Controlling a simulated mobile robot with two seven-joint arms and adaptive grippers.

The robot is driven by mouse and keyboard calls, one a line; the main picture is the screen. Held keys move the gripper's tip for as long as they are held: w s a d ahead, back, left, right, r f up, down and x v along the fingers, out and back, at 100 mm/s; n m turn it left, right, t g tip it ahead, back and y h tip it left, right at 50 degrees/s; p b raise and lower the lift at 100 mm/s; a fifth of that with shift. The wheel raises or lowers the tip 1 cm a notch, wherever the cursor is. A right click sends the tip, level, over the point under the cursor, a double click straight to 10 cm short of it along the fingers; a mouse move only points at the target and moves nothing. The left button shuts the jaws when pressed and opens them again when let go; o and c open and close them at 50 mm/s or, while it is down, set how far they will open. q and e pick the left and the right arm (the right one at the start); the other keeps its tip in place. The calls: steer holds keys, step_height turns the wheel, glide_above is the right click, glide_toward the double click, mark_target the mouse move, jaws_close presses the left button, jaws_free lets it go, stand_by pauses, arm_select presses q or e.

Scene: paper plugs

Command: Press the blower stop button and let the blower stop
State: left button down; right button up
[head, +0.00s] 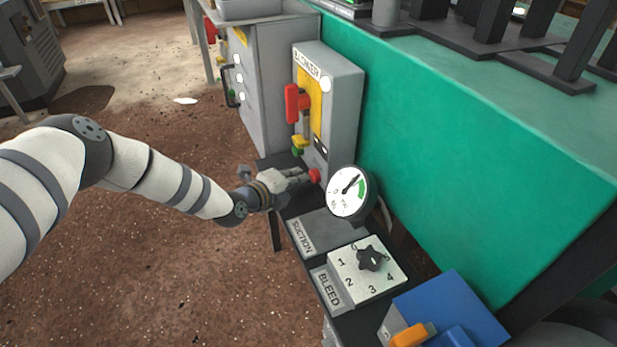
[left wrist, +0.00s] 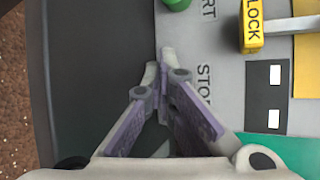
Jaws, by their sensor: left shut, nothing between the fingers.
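The grey blower box (head: 346,90) stands against the green machine side in the head view. Its red stop button (head: 314,175) sits low on the box, below the green start button (head: 297,151). My left gripper (head: 306,177) is shut and empty, with its fingertips right at the red button; whether they touch or press it I cannot tell. In the left wrist view the shut fingertips (left wrist: 166,52) lie beside the "STOP" lettering (left wrist: 204,92). The red button does not show there, hidden by the fingers. The green button (left wrist: 176,3) shows at the top edge. My right gripper is not in view.
A round gauge (head: 348,192) stands just right of the fingertips. A suction plate (head: 325,232), a bleed dial with a black knob (head: 370,257) and a blue box (head: 455,310) follow nearer. A yellow lock tag (left wrist: 251,25) shows in the wrist view. Open brown floor lies left.

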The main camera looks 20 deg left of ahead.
arm_select(q)
steer(key=shift+s+a+p, duration=0.3)
steer(key=shift+s+a, duration=0.1)
steer(key=shift+s, duration=0.05)
steer(key=shift+s+a, duration=0.2)
steer(key=shift+s, duration=0.05)
steer(key=shift+a, duration=0.1)
steer(key=shift+s+a+p, duration=0.7)
steer(key=shift+s+a, duration=0.85)
steer(key=shift+s, duration=0.3)
